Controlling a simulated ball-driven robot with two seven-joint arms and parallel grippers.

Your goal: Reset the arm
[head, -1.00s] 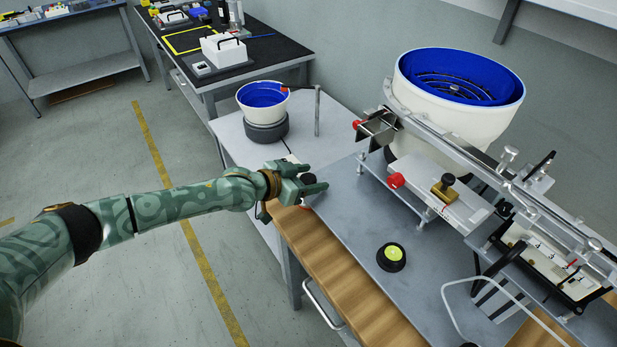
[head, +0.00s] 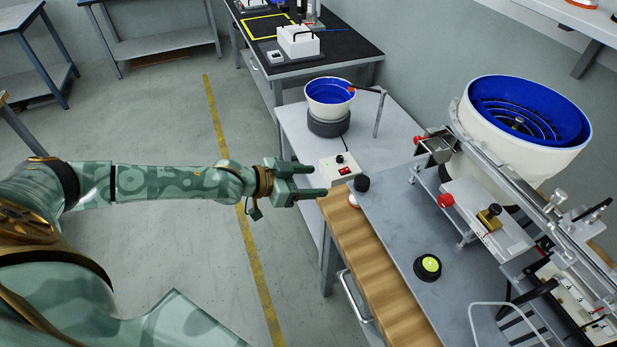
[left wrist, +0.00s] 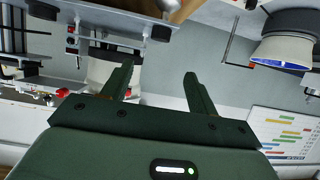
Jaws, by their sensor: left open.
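My left gripper (head: 318,181) is open and empty in the head view. Its two fingers point right, in the air by the left edge of the workbench, just left of a black knob (head: 361,183). In the left wrist view its two dark fingers (left wrist: 158,82) stand apart with nothing between them. My left arm reaches in from the left, roughly level. My right gripper is in neither view.
The workbench (head: 385,290) holds a yellow-green button (head: 428,266), a large blue-lined bowl feeder (head: 480,140) and a rail assembly. Behind stand a small blue-lined bowl (head: 330,112) and a control box with a red switch (head: 341,168). The floor at left is open.

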